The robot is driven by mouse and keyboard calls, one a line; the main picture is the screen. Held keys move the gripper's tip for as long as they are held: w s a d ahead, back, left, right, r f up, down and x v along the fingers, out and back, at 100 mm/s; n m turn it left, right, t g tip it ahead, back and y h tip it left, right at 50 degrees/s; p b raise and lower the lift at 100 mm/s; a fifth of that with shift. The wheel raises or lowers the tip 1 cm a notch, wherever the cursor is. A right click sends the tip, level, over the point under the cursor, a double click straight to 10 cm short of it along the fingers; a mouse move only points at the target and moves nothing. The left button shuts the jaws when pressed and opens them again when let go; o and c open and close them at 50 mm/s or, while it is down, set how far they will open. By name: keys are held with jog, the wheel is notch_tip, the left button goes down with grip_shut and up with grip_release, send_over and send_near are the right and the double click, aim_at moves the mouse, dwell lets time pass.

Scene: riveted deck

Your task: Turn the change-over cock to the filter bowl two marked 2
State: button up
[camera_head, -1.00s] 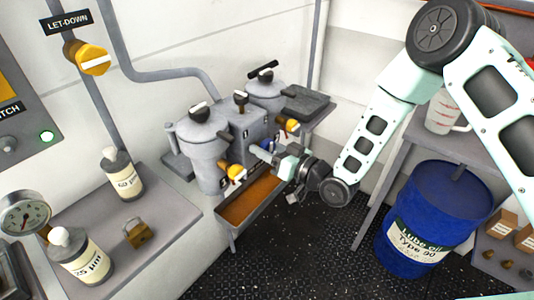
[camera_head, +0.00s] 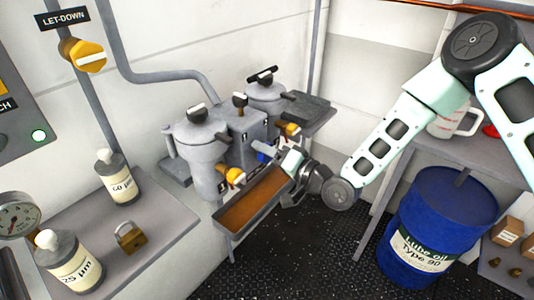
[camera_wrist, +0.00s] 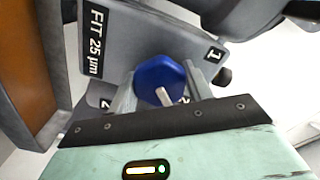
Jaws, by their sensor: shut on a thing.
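The filter unit's grey block (camera_head: 245,125) stands between two grey lidded bowls. A blue hexagonal knob (camera_head: 262,156) with a white pointer sits on its front; it also shows in the wrist view (camera_wrist: 158,74). My gripper (camera_wrist: 160,80) is shut on this knob, one finger on each side. In the wrist view the pointer runs down and to the right. A plate marked 1 (camera_wrist: 214,54) lies up right of the knob. In the head view my gripper (camera_head: 274,160) covers part of the block's front.
Yellow knobs (camera_head: 235,176) (camera_head: 289,129) sit at the bowls, and a black knob (camera_head: 240,101) tops the block. A brown-floored drip tray (camera_head: 232,240) lies below. A blue oil drum (camera_head: 440,220) stands right. Bottles and a padlock (camera_head: 131,238) are at left.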

dwell(0.4)
jog(key=o, duration=1)
jog(key=b+v, duration=0.2)
jog(key=v, duration=1.5)
jog(key=shift+s+d+f+b, duration=0.1)
jog(key=shift+s+d+b, duration=0.1)
jog(key=shift+b, duration=0.15)
